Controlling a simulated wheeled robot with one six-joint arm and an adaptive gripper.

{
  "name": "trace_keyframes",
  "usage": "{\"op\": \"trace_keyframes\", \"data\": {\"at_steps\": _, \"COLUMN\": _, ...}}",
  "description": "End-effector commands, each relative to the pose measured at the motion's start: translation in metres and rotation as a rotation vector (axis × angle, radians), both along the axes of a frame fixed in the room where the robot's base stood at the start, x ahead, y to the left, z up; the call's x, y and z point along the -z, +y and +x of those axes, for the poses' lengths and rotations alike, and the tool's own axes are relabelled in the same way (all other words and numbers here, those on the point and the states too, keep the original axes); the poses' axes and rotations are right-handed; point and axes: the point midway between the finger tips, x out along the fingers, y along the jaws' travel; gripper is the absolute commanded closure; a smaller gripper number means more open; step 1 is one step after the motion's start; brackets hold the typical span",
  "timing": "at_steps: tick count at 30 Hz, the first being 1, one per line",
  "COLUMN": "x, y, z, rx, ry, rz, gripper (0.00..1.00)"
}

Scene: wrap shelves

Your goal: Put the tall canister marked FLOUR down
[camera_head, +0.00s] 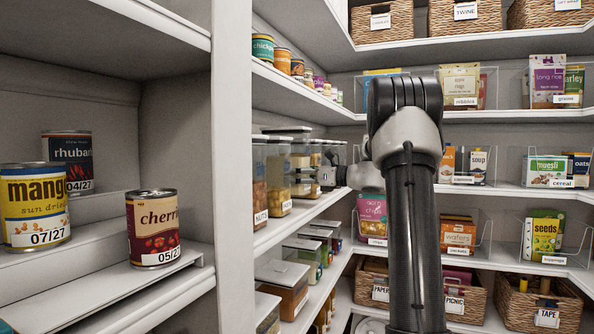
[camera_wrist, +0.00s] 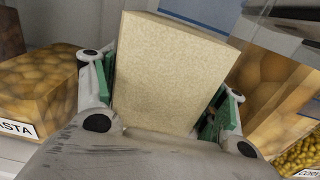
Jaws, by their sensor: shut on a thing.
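My gripper (camera_wrist: 166,98) is shut on a tall, box-shaped canister with pale cream contents (camera_wrist: 168,62), one finger on each side of it. No marking shows on the faces I see, so I cannot read FLOUR. In the head view my gripper (camera_head: 327,176) reaches left to the row of clear canisters on the middle left shelf. The held canister cannot be told apart from its neighbours there. Whether its base touches the shelf is hidden.
In the wrist view, a PASTA canister (camera_wrist: 42,92) stands close on the left and another filled canister (camera_wrist: 272,85) close on the right. In the head view a NUTS canister (camera_head: 259,182) stands at the front. Shorter lidded boxes (camera_head: 283,285) fill the shelf below.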

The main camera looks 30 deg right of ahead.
Motion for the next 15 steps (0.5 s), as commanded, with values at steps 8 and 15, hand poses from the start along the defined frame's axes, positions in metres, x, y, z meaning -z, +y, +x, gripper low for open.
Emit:
{"op": "trace_keyframes", "data": {"at_steps": 8, "x": 0.03, "y": 0.003, "z": 0.003, "rx": 0.0, "ry": -0.004, "rz": 0.002, "gripper": 0.98}}
{"op": "trace_keyframes", "data": {"at_steps": 15, "x": 0.03, "y": 0.002, "z": 0.003, "rx": 0.0, "ry": -0.004, "rz": 0.001, "gripper": 0.98}}
